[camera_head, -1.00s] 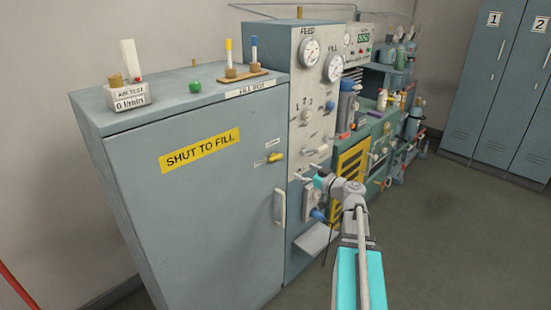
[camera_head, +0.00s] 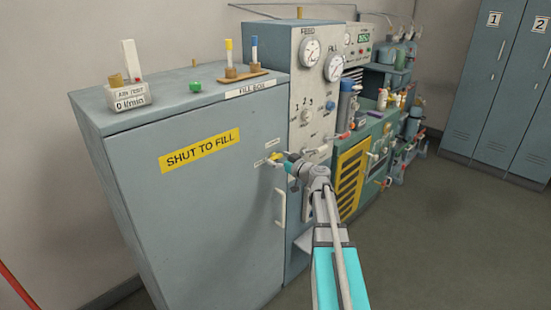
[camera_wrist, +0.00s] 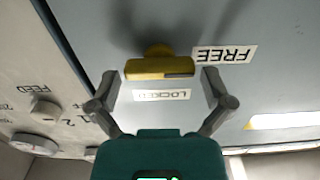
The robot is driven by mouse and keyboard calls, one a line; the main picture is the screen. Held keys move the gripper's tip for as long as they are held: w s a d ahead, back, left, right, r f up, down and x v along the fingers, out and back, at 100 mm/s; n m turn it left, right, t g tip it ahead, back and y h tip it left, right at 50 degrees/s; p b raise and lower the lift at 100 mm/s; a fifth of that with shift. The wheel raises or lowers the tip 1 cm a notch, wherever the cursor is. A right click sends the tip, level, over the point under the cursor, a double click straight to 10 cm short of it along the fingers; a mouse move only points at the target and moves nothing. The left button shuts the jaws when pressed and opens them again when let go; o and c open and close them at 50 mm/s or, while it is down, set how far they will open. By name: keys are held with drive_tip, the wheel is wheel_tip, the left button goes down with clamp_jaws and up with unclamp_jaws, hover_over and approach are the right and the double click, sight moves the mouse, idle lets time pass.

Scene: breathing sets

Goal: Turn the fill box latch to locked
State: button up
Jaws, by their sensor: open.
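The fill box (camera_head: 200,210) is a grey-blue cabinet with its door shut. Its yellow latch (camera_head: 275,156) is on the right side of the door, above the white door handle (camera_head: 280,207). In the wrist view the yellow latch (camera_wrist: 160,68) lies horizontally in front of my gripper (camera_wrist: 163,100). The FREE label (camera_wrist: 224,54) is beside one end of the latch, and the LOCKED label (camera_wrist: 162,95) shows between my fingers, upside down in that view. My gripper (camera_head: 286,158) is open, its fingers spread to either side of the latch's length, with nothing held. Contact cannot be told.
A pale gauge panel (camera_head: 313,90) stands just right of the fill box. A green bench (camera_head: 365,150) with bottles is farther right. An air test block (camera_head: 128,96) and a tube rack (camera_head: 243,72) stand on the box top. The floor at right is clear.

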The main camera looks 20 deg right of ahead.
drive_tip(key=shift+w+a, duration=0.15)
drive_tip(key=shift+w, duration=0.25)
